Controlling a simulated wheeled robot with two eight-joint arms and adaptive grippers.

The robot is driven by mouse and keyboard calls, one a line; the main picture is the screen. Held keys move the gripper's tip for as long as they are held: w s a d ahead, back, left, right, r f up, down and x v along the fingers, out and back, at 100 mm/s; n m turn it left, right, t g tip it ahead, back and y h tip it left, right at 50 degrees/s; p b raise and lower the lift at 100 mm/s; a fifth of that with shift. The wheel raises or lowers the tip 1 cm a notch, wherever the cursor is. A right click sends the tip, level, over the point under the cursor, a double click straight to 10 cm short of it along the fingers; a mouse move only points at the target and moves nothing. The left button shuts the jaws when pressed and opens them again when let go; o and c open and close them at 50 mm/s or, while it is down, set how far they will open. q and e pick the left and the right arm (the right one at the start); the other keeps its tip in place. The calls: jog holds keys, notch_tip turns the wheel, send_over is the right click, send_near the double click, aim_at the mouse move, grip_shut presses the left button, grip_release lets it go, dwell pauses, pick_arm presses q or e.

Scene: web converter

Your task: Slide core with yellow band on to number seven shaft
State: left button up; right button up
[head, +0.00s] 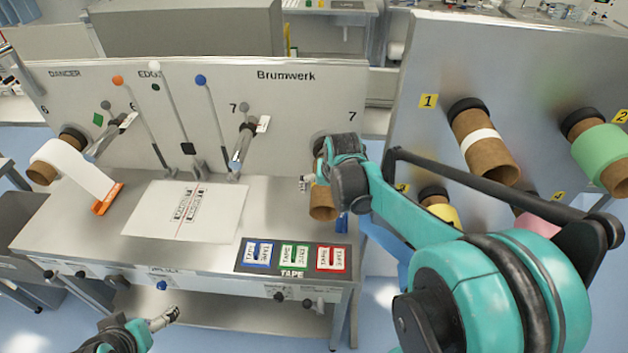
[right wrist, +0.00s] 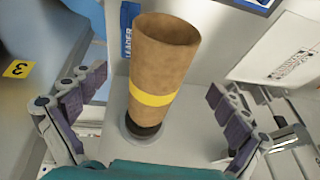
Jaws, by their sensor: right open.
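The brown cardboard core with the yellow band (right wrist: 165,60) sits at the right-hand number seven position on the machine panel. In the right wrist view its black base end meets a round grey flange (right wrist: 145,133), and its open end faces the camera. In the head view its brown end (head: 322,204) shows below my right wrist, which hides the rest. My right gripper (right wrist: 162,105) is open, with one finger on each side of the core and visible gaps to both. My left gripper (head: 165,318) is low at the bottom left; its fingers are too small to read.
The rack (head: 425,60) at right carries several cores, including a yellow roll (head: 440,212). The machine table holds a white sheet (head: 185,215) and a tape tray (head: 240,266). Another number seven shaft (head: 244,140) stands bare at mid-panel. A white roll (head: 55,155) hangs at left.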

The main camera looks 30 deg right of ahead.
jog(key=b+x, duration=0.1)
jog(key=x, duration=0.5)
jog(key=shift+w+f, duration=0.15)
jog(key=shift+f, duration=0.15)
jog(key=c, duration=1.8)
jog(key=shift+w+d+r+b, duration=0.1)
jog(key=shift+w+d+b, duration=0.2)
jog(key=shift+w+d, duration=0.25)
jog(key=shift+w+d+r+b, duration=0.1)
jog(key=shift+w+d+b, duration=0.2)
jog(key=shift+w, duration=0.45)
jog(key=shift+w+d+f, duration=0.15)
jog(key=shift+w+d, duration=0.55)
jog(key=shift+w, duration=0.35)
jog(key=shift+c, duration=0.5)
jog(key=shift+w+d+f+b, duration=0.2)
jog(key=shift+w+d+b, duration=0.2)
jog(key=shift+w+d, duration=0.1)
